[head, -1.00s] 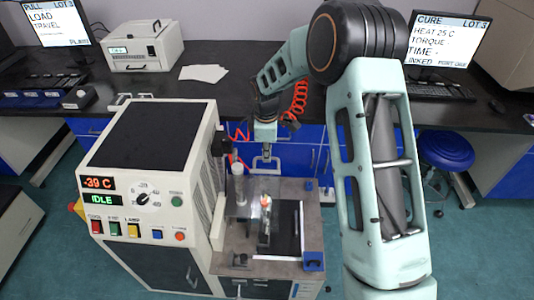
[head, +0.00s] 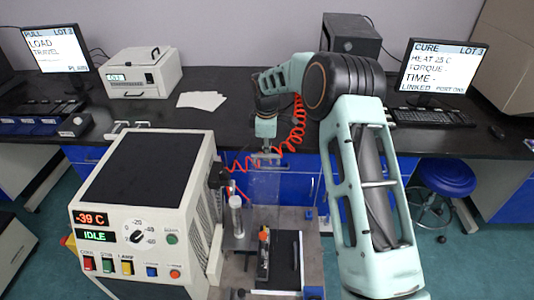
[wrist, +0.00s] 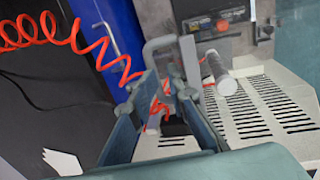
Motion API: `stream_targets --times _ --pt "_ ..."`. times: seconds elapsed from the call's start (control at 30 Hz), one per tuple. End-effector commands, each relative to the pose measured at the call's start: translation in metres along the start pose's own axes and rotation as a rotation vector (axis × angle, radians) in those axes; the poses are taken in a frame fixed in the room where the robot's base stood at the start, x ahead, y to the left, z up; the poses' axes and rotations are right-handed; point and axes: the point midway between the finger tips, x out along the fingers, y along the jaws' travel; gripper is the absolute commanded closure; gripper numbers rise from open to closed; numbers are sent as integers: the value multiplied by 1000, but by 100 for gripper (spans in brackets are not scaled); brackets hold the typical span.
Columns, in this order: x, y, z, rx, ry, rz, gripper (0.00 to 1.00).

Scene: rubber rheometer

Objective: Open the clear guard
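The clear guard (head: 263,186) is a see-through sheet at the back of the machine's worktop. It looks about upright in the head view, and its edges are hard to make out. My gripper (head: 265,152) is at the guard's top edge. In the wrist view a grey U-shaped handle (wrist: 158,46) shows just beyond the fingertips of my gripper (wrist: 167,82). The fingers have a narrow gap between them. I cannot tell whether they touch or hold the handle.
The cream rheometer cabinet (head: 150,170) stands left of the worktop, its display reading -39 C and IDLE. A metal post (head: 236,215) and a dark fixture (head: 264,255) stand by the guard. A black bench (head: 215,115) runs behind. A red coiled hose (wrist: 60,30) passes near my gripper.

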Motion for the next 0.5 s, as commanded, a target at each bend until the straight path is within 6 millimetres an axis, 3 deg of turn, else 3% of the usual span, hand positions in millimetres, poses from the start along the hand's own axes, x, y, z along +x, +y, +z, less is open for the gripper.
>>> stream_targets --times 0.03,0.5 --pt "7 -5 1 -1 -4 -14 77" --pt "5 -5 1 0 -4 -13 74"
